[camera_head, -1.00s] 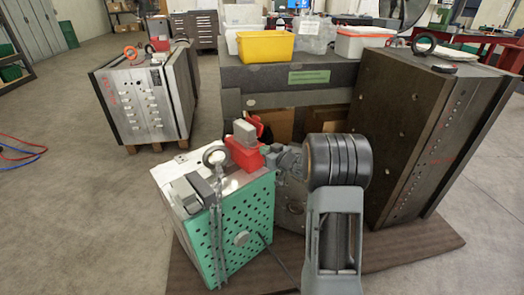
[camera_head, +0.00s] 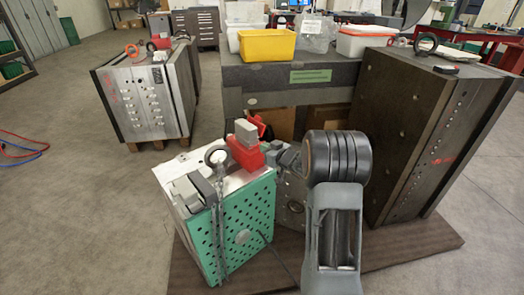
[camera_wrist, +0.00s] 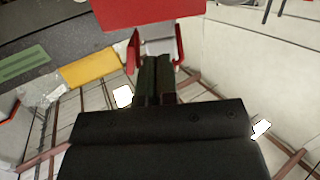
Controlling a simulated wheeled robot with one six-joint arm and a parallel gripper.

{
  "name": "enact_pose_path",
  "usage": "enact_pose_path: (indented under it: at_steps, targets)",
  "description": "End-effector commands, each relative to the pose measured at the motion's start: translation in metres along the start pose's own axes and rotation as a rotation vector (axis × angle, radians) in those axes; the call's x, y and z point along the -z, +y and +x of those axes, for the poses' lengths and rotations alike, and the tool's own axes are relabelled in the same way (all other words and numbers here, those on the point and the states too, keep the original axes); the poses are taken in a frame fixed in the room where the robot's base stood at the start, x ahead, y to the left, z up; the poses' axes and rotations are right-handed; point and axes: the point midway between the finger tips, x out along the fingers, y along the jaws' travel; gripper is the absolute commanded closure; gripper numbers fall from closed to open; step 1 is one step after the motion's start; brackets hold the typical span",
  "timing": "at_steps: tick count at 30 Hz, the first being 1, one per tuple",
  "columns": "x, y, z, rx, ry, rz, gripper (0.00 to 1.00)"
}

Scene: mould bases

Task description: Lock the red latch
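The red latch (camera_head: 245,155) sits on top of the small mould base with a green perforated side (camera_head: 240,230). A grey block (camera_head: 245,132) stands upright at the latch, with a raised red piece (camera_head: 257,122) behind it. My gripper (camera_head: 276,155) is just right of the latch at about its height; whether it touches is unclear. In the wrist view a red block (camera_wrist: 147,12) fills the top edge, and a grey part with red sides (camera_wrist: 160,46) lies beyond my fingertips (camera_wrist: 156,62). The fingers look close together with nothing visible held between them.
A metal ring (camera_head: 215,155) and a hanging chain (camera_head: 220,235) are left of the latch. A large dark mould (camera_head: 405,130) stands close on the right, and a bench with a yellow bin (camera_head: 267,46) stands behind. Open floor (camera_head: 80,215) lies left.

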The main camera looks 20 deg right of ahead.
Motion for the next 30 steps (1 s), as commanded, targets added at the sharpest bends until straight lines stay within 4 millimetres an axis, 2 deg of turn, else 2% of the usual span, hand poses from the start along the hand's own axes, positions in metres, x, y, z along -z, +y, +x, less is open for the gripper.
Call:
enact_pose_path:
  at_steps: [17,30]
  targets:
    - [0.004,0.001,0.000,-0.002,0.002,0.000,1.00]
    - [0.015,0.000,0.005,-0.001,0.002,0.000,1.00]
